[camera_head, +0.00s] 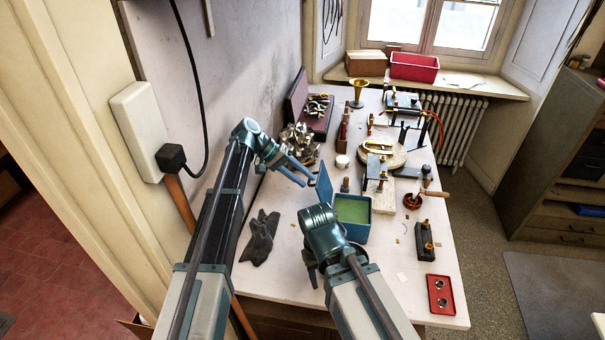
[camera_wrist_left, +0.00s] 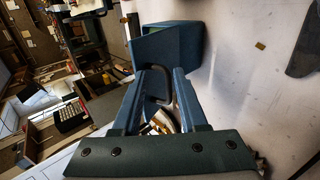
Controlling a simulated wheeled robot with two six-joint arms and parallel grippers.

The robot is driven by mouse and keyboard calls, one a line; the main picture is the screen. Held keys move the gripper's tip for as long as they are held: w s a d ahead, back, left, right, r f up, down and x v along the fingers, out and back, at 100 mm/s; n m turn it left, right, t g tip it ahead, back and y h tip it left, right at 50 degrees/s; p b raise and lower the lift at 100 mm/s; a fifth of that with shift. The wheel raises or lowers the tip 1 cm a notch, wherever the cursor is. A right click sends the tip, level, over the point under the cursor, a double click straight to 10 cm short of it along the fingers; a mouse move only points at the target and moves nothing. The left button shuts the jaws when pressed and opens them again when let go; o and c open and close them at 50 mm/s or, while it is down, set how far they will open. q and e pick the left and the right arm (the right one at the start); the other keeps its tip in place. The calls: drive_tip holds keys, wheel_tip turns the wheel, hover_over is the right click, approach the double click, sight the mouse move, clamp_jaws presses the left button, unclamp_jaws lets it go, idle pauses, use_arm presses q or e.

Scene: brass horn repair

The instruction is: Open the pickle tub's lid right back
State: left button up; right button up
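The pickle tub (camera_head: 352,232) is a blue square box with green inside, standing on the white bench. Its blue lid (camera_head: 324,187) stands up steeply at the tub's left edge, so the tub's top is uncovered. Whether a fingertip touches the lid I cannot tell. In the left wrist view the blue tub and lid (camera_wrist_left: 165,48) lie just beyond the open fingers.
A dark crumpled cloth (camera_head: 260,238) lies left of the tub. A small white jar (camera_head: 342,161) and a pale block (camera_head: 381,196) are behind it. A black block (camera_head: 424,241) and a red tray (camera_head: 441,294) are at right. Brass parts (camera_head: 299,143) lie beyond my left gripper.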

use_arm(q)
drive_tip(key=s+r+p, duration=0.1)
drive_tip(key=s, duration=1.3)
drive_tip(key=shift+s+r, duration=0.1)
drive_tip(key=s+a+f+y+b, duration=0.1)
drive_tip(key=s+a+f+y, duration=0.2)
drive_tip(key=s+f+y, duration=0.2)
drive_tip(key=s+a+f+m+t+y+b, duration=0.1)
drive_tip(key=s+a+f+y, duration=0.3)
drive_tip(key=s, duration=0.6)
drive_tip(key=shift+s+f+m+t+y, duration=0.3)
drive_tip(key=shift+s+f+y, duration=0.1)
drive_tip(key=shift+y, duration=0.6)
drive_tip(key=shift+a, duration=0.1)
